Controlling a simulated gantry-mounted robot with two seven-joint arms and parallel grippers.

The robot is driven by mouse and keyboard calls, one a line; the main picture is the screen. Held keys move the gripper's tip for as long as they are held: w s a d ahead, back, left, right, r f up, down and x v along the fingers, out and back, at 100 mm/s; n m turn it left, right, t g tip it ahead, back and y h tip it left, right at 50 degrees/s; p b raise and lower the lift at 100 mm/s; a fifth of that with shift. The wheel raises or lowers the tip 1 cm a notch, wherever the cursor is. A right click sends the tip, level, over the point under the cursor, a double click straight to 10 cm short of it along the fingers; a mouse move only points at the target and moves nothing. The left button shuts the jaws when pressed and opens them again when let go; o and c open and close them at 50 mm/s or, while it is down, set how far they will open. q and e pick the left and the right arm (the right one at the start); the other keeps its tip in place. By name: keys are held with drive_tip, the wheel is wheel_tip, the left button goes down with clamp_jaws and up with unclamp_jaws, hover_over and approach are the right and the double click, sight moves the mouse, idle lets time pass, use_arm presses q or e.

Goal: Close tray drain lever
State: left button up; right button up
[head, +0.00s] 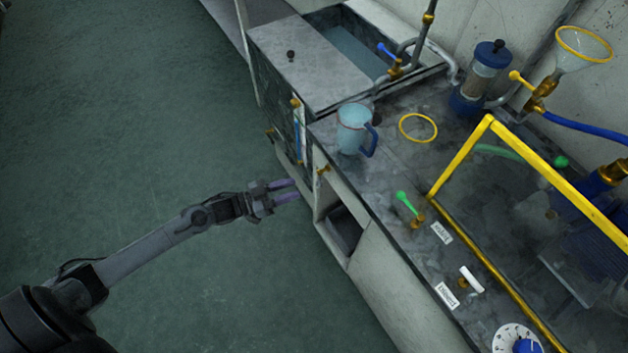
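My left gripper (294,190) is over the floor in front of the bench, left of the open cabinet compartment. Its two purple fingers are apart with nothing between them. A green lever (405,203) on a brass base stands at the bench's front edge, right of the gripper and apart from it. My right gripper is out of view.
A blue-tinted jug (355,128) and a yellow ring (418,127) are on the bench. A yellow frame (461,155) stands upright to the right. A blue sink lever (386,50), a yellow lever (521,80) and a funnel (583,46) are behind. The floor at left is clear.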

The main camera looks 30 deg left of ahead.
sight(319, 179)
use_arm(q)
drive_tip(key=b+x, duration=0.2)
drive_tip(key=x, duration=0.6)
clamp_jaws()
idle(1.4)
